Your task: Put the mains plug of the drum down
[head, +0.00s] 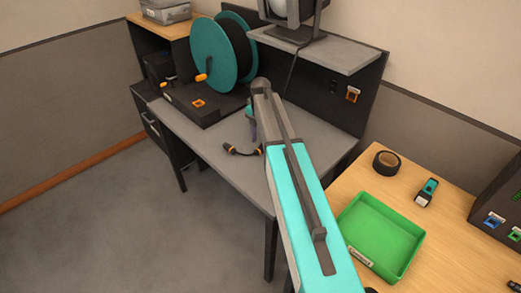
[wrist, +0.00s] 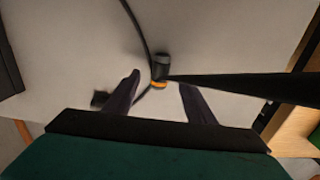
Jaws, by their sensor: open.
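The teal drum (head: 222,52) with dark cable stands at the back left of the grey desk (head: 205,145) in the head view. A short dark lead with orange-banded ends (head: 240,151) lies on the desk in front of my arm. In the wrist view a dark plug with an orange band (wrist: 161,68) is on the pale surface, centred between and just beyond my fingertips. My gripper (wrist: 158,88) is open, with its two dark fingers apart and nothing clearly held. In the head view my arm partly hides my gripper. I cannot tell whether the plug touches a finger.
A black box with an orange socket (head: 199,103) is beside the drum. A grey shelf (head: 318,50) overhangs the desk's back, with an orange socket (head: 352,94) on the panel below. A green tray (head: 381,238) and black tape roll (head: 386,163) are on the wooden table at right.

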